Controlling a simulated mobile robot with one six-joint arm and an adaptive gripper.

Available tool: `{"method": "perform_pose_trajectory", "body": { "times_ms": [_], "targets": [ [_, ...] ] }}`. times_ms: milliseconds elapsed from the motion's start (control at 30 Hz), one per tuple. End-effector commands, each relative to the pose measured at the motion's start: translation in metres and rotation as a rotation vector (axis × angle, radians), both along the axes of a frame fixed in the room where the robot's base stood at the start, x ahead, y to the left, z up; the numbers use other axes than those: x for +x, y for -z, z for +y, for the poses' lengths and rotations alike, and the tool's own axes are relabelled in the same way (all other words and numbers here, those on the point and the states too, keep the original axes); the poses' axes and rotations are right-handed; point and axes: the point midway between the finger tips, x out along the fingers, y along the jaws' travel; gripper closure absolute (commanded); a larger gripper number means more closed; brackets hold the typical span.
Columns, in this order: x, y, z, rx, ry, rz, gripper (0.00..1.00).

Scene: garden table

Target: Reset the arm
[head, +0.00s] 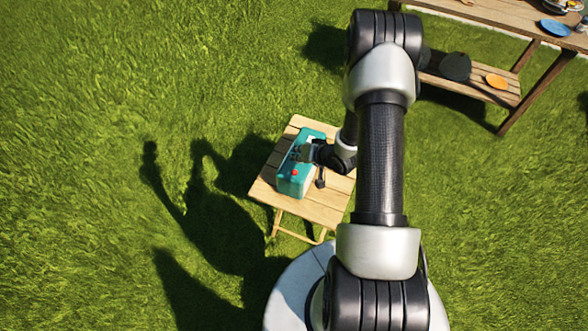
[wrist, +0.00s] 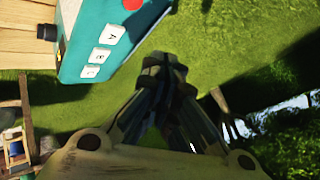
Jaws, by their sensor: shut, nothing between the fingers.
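My arm reaches from my base over a small wooden folding table (head: 325,212). My gripper (wrist: 163,66) shows in the wrist view with its fingertips together and nothing between them. In the head view its fingers are hard to make out, small and dark near the teal box.
A larger wooden table (head: 500,15) stands at the upper right, with a blue plate (head: 555,27) on top. Open grass (head: 80,120) fills the left side.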

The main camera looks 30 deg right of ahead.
Motion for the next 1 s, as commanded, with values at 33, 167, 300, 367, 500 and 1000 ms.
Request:
{"method": "perform_pose_trajectory", "body": {
  "times_ms": [33, 167, 300, 367, 500, 1000],
  "targets": [
    [0.000, 0.000, 0.000, 0.000, 0.000, 0.000, 1.00],
    [0.000, 0.000, 0.000, 0.000, 0.000, 0.000, 1.00],
    [0.001, -0.002, -0.001, -0.007, -0.001, 0.000, 1.00],
    [0.004, -0.010, -0.003, -0.028, -0.005, 0.001, 1.00],
    [0.016, -0.050, -0.011, -0.144, -0.027, 0.026, 1.00],
    [-0.035, -0.270, 0.020, -0.536, -0.089, 0.194, 1.00]
  ]
}}
